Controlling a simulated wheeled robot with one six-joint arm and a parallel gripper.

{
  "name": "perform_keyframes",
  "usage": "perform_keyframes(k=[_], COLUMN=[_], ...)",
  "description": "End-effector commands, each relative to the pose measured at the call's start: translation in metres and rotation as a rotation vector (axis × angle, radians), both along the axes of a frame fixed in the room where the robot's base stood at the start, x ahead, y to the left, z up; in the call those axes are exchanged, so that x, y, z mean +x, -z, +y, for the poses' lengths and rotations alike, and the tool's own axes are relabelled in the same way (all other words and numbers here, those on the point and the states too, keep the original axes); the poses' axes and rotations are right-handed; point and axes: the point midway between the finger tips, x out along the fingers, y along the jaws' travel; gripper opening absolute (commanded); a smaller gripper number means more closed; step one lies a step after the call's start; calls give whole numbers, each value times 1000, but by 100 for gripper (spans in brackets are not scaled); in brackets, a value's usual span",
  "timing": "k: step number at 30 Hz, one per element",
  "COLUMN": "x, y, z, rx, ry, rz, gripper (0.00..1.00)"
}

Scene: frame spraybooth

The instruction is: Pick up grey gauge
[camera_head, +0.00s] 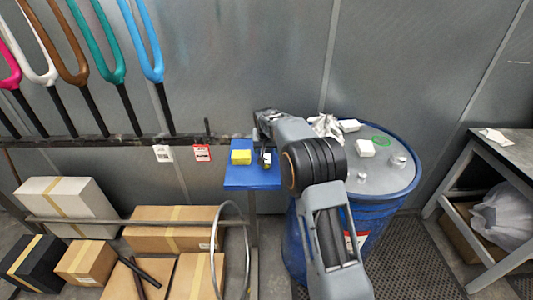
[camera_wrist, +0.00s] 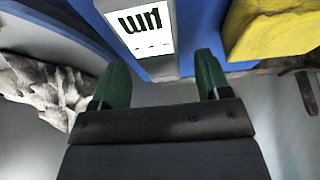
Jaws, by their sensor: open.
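The grey gauge (camera_wrist: 150,30) has a white face with dark marks and a grey edge. In the wrist view it is at the top centre, on the blue surface. My gripper (camera_wrist: 162,72) is open, its two green fingers apart, with the gauge's near end just beyond the gap between them. I cannot tell whether the fingers touch it. In the head view my gripper (camera_head: 266,143) is over the small blue shelf (camera_head: 252,181), and my wrist partly hides the gauge.
A yellow block (camera_head: 241,157) lies left of the gauge; it also shows in the wrist view (camera_wrist: 270,30). A blue drum (camera_head: 405,190) stands right of the shelf, with a crumpled cloth (camera_head: 327,126) and small items on top. Boxes and a rack of coloured forks are at left.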

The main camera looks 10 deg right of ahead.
Motion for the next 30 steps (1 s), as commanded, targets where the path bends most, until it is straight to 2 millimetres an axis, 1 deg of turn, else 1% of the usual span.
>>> perform_keyframes(k=[3,6,23,26,30], x=[4,6,6,6,6], y=[10,14,17,17,17], z=[-1,-1,-1,-1,-1], rx=[0,0,1,1,1], ry=[0,0,0,0,0], rz=[1,-2,-2,-2,-1], gripper=[70,70,70,63,49])
